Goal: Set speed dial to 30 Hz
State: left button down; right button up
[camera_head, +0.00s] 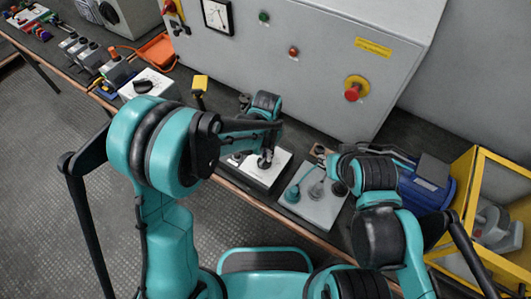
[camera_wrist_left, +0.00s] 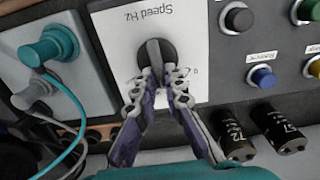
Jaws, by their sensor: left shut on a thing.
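The speed dial (camera_wrist_left: 155,52) is a black round knob with a raised grip bar on a white panel (camera_wrist_left: 195,75). The panel's "Speed Hz" label appears upside down in the left wrist view. My left gripper (camera_wrist_left: 160,78) is shut on the dial's bar, which shows between its fingertips. The fingers cover part of the scale, so I cannot read the setting. In the head view, my left gripper (camera_head: 265,160) is over the white dial box (camera_head: 262,178) on the bench. My right arm is bent over the bench at the right; its fingertips are not clear.
A grey panel with a teal plug (camera_head: 292,195) and cable stands right of the dial box. Push buttons (camera_wrist_left: 263,76) and black cylinders (camera_wrist_left: 277,128) lie beside the dial. A large grey cabinet (camera_head: 300,65) with a red emergency knob (camera_head: 353,92) stands behind. A yellow frame (camera_head: 470,215) is at right.

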pick_arm(q)
jog(key=shift+d+m, duration=0.1)
jog(key=shift+m, duration=1.1)
jog(key=c, duration=1.6)
grip_release()
jog(key=shift+s, duration=0.1)
jog(key=shift+r, duration=0.1)
notch_tip(320, 180, up, 12)
jog(key=s+a+r+n+t, duration=0.2)
jog(key=s+a, duration=0.4)
jog(key=a, duration=0.3)
jog(key=s+a+r+n+t, duration=0.2)
jog(key=s+a+n+t, duration=0.3)
jog(key=a, duration=0.5)
jog(key=shift+s+r+n, duration=0.2)
jog(key=shift+s+n, duration=0.2)
jog(key=shift+n, duration=0.5)
